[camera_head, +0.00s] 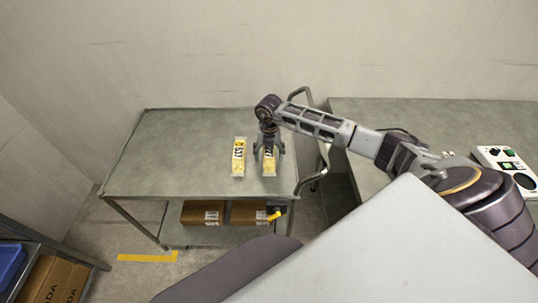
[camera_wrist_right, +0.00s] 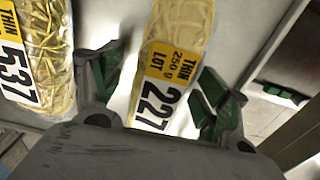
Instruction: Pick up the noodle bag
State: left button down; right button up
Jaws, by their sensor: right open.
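Two clear bags of yellow noodles lie side by side on the grey cart top. The noodle bag labelled 227 (camera_head: 269,166) is under my right gripper (camera_head: 268,153); its label reads "THIN 250 g LOT 227". In the right wrist view this bag (camera_wrist_right: 187,32) lies between the two green-padded fingers of the right gripper (camera_wrist_right: 160,90), which are open with a gap on each side. The noodle bag labelled 537 (camera_head: 239,158) lies just left of it, and also shows in the wrist view (camera_wrist_right: 45,45), outside the fingers. My left gripper is not in view.
The grey cart top (camera_head: 165,150) is clear to the left of the bags. Cardboard boxes (camera_head: 202,212) stand on its lower shelf. A push handle (camera_head: 323,160) rises at its right edge. A grey counter (camera_head: 430,112) with a control box (camera_head: 503,160) is at right.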

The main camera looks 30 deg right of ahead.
aim_at(268, 149)
jog(key=c, duration=1.3)
jog(key=shift+r, duration=0.1)
jog(key=shift+r+b, duration=0.45)
jog(key=shift+r, duration=4.5)
jog(key=shift+a+f, duration=0.1)
